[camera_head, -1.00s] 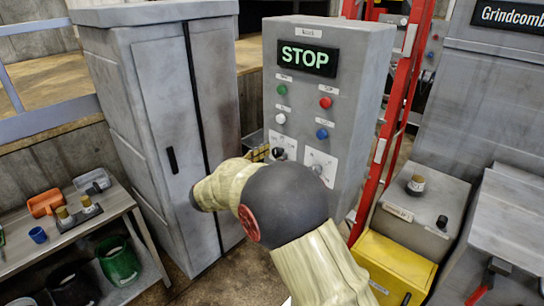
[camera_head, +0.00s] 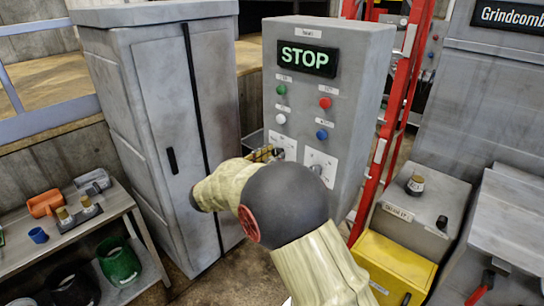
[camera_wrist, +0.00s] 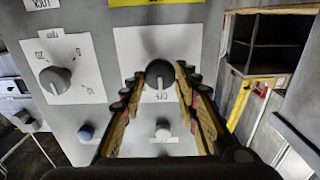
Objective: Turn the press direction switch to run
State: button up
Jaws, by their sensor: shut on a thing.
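The grey control cabinet (camera_head: 350,95) has two dark rotary switches on white plates low on its front. My gripper (camera_wrist: 160,78) is at the left switch (camera_head: 279,153), with its fingers closed on either side of the knob. This knob (camera_wrist: 159,72) also shows between the fingertips in the wrist view, which sees the panel roughly upside down. The right switch (camera_head: 316,169) stands free and shows at left in the wrist view (camera_wrist: 56,80). The plate lettering is too small to read surely. My arm hides part of the panel's lower left in the head view.
The lit display (camera_head: 307,59) reads STOP. Green (camera_head: 281,90), red (camera_head: 325,102), white (camera_head: 280,119) and blue (camera_head: 321,133) buttons sit above the switches. A tall grey locker (camera_head: 165,130) stands left; a red ladder-like frame (camera_head: 392,120) and yellow box (camera_head: 395,262) stand right.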

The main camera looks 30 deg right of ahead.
jog(key=shift+m, duration=0.3)
jog(key=m+b, duration=0.2)
jog(key=m, duration=0.2)
jog(key=shift+f+b, duration=0.15)
jog(key=shift+b, duration=0.15)
jog(key=m+b, duration=0.2)
jog(key=m, duration=0.1)
jog(key=shift+s+m, duration=0.1)
jog(key=shift+m, duration=0.2)
jog(key=shift+m+b, duration=0.7)
jog(key=shift+m, duration=0.2)
jog(key=o, duration=1)
jog(key=shift+o, duration=0.7)
jog(key=v, duration=1.2)
